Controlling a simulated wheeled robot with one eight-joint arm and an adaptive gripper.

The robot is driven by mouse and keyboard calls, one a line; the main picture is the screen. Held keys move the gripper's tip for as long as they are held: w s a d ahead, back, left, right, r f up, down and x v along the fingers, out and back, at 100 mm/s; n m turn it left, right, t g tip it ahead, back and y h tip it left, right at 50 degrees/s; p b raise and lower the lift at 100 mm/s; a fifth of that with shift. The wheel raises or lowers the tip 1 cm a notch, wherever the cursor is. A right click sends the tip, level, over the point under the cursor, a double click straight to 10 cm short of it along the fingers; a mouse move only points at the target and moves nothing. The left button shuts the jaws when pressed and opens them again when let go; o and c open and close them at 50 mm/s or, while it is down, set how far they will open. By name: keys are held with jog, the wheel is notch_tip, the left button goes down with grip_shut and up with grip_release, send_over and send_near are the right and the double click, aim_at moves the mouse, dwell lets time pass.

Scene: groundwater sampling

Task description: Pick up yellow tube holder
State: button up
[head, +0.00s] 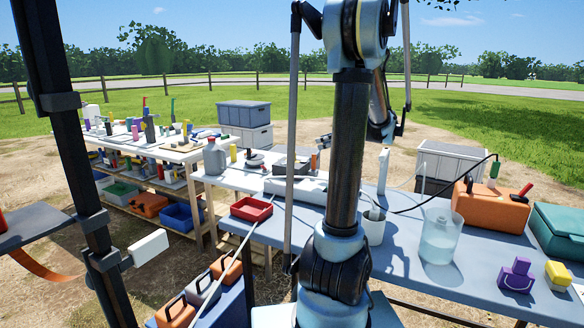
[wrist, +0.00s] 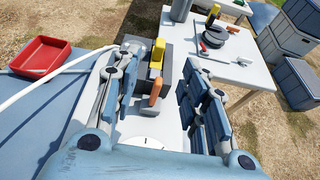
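In the wrist view my gripper (wrist: 161,74) is open, its fingers spread wide with nothing held between them. A yellow upright piece (wrist: 157,54) shows past the fingertips, beside a grey box; an orange piece (wrist: 155,92) stands nearer. I cannot tell whether this yellow piece is a tube holder. In the head view a small yellow block-shaped holder (head: 558,274) stands on the right-hand table next to a similar purple one (head: 517,274), well away from my gripper. My arm hides much of the table centre in the head view.
The blue-grey table (head: 410,285) also carries a clear beaker (head: 440,237), an orange case (head: 490,208), a teal case (head: 560,231) and a red tray (head: 251,208). A cable loops across it. Grey crates (wrist: 297,90) stand on the ground to the right in the wrist view.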

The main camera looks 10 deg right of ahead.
send_over(297, 162)
jog(key=s+d, duration=0.3)
jog(key=f, duration=0.3)
jog(key=shift+w+d+f, duration=0.15)
jog(key=shift+w+f, duration=0.05)
jog(key=shift+f, duration=0.05)
jog(key=shift+d+f+x, duration=0.1)
jog(key=shift+f+x, duration=0.05)
jog(key=shift+x, duration=0.7)
jog(key=shift+d+f+x, duration=0.1)
jog(key=shift+x, duration=0.8)
jog(key=shift+d+f+x, duration=0.1)
jog(key=shift+f+x, duration=0.05)
jog(key=shift+x, duration=0.7)
jog(key=shift+w, duration=0.15)
grip_shut()
